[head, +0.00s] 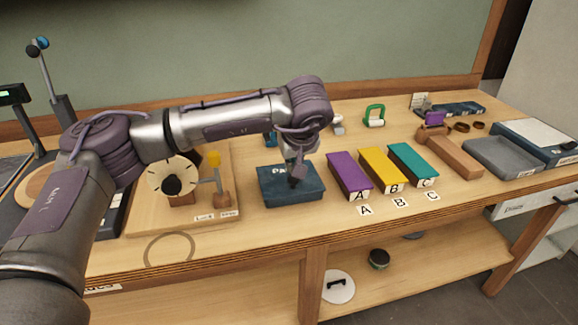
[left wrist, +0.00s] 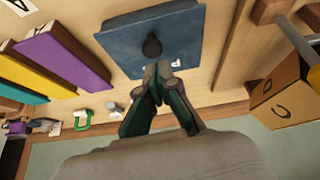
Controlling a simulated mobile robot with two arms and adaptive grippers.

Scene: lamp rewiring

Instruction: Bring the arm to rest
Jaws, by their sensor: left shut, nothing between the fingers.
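My left arm (head: 215,118) reaches in from the left over the workbench. My left gripper (head: 293,180) points down above the dark blue lidded box (head: 290,194). It is shut and empty. In the left wrist view the closed fingertips (left wrist: 158,74) show beside the dark round knob (left wrist: 152,46) on the blue box lid (left wrist: 120,30). I cannot tell whether the fingertips touch the knob. My right gripper is not in view.
Purple (head: 349,176), yellow (head: 382,170) and teal (head: 412,164) blocks stand right of the box, with letter labels in front. A wooden board (head: 225,200) with a dial (head: 171,177) is at left. A grey tray (head: 500,158) is at right.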

